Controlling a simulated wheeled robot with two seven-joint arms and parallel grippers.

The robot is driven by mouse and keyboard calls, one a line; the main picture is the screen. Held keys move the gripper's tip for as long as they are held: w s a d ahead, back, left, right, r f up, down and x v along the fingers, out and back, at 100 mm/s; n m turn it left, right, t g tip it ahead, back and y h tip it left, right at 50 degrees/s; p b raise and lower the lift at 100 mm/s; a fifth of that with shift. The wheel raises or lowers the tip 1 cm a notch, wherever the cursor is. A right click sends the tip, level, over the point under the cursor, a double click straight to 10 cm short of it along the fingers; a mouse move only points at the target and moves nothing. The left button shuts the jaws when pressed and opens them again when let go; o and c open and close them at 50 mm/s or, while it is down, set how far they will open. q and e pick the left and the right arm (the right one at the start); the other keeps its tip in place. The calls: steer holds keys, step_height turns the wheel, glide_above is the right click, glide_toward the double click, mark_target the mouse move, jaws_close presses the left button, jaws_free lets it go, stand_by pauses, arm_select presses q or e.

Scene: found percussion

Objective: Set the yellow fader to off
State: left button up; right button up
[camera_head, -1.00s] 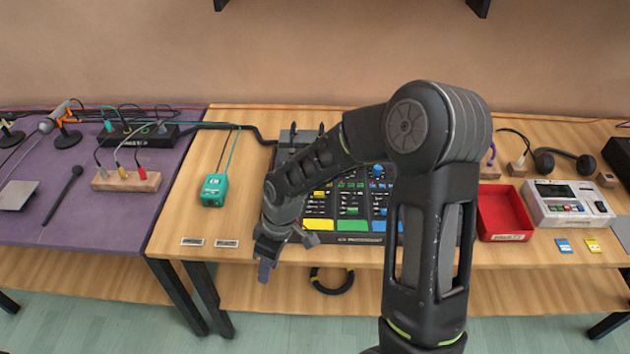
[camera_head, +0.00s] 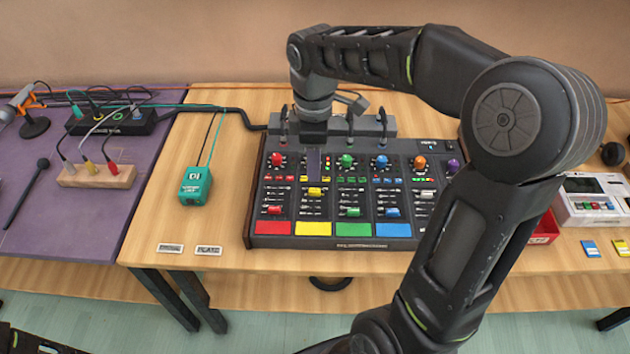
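The mixer (camera_head: 445,170) lies on the wooden table with red, yellow, green and blue channel strips. The yellow fader cap (camera_head: 315,192) sits higher on its strip than the red (camera_head: 275,210), green (camera_head: 352,212) and blue (camera_head: 392,212) caps. A yellow panel (camera_head: 313,229) lies below it. My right gripper (camera_head: 313,165) points down over the upper yellow strip, just beyond the yellow cap in the picture. Its fingers show as one narrow strip, seemingly shut and empty. I cannot tell if they touch the mixer. They hide the yellow channel's upper part. My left gripper is out of view.
A teal box (camera_head: 195,186) with a cable stands left of the mixer. Upright plugs (camera_head: 350,125) and cables rise behind the mixer. A red tray (camera_head: 545,230) and a white device (camera_head: 592,205) are at right, partly behind my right arm.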

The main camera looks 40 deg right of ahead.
mark_target(314, 190)
steer(key=shift+w+d+f, duration=0.35)
steer(key=shift+w+f, duration=0.05)
steer(key=shift+f, duration=0.1)
steer(key=shift+s+a+r, duration=0.15)
steer(key=shift+f, duration=3.95)
jaws_close()
